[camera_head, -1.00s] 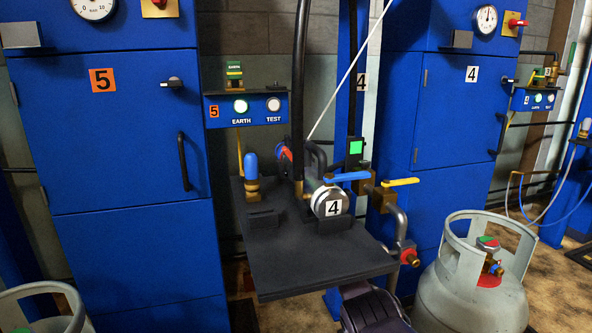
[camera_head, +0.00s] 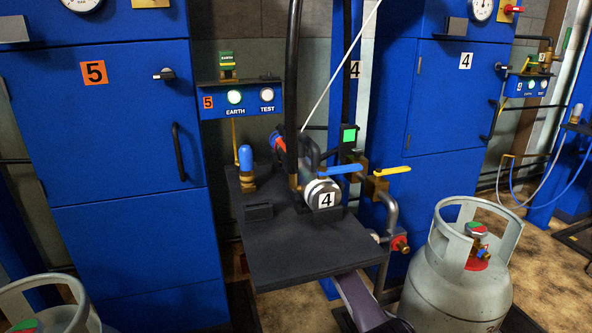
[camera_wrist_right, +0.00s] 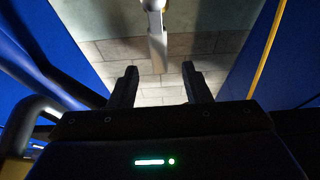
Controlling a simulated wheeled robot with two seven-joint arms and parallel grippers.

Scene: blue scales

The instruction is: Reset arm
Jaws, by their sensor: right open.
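My right gripper (camera_wrist_right: 159,80) shows in the right wrist view with its two dark fingers apart. A pale rod-like part (camera_wrist_right: 157,35) hangs from the top of that view, just beyond the fingertips; I cannot tell what it belongs to. No object is seen held between the fingers. In the head view, a grey-purple link, probably of my arm, shows at the bottom middle below the dark shelf (camera_head: 300,255); its gripper is hidden. My left gripper is in neither view.
The shelf bears a round coupling marked 4 (camera_head: 322,194), near blue (camera_head: 340,169) and yellow (camera_head: 392,170) valve levers. A grey gas cylinder (camera_head: 440,280) stands right; another (camera_head: 75,318) is lower left. Blue cabinets 5 (camera_head: 110,130) and 4 (camera_head: 440,110) stand behind. Floor shows right.

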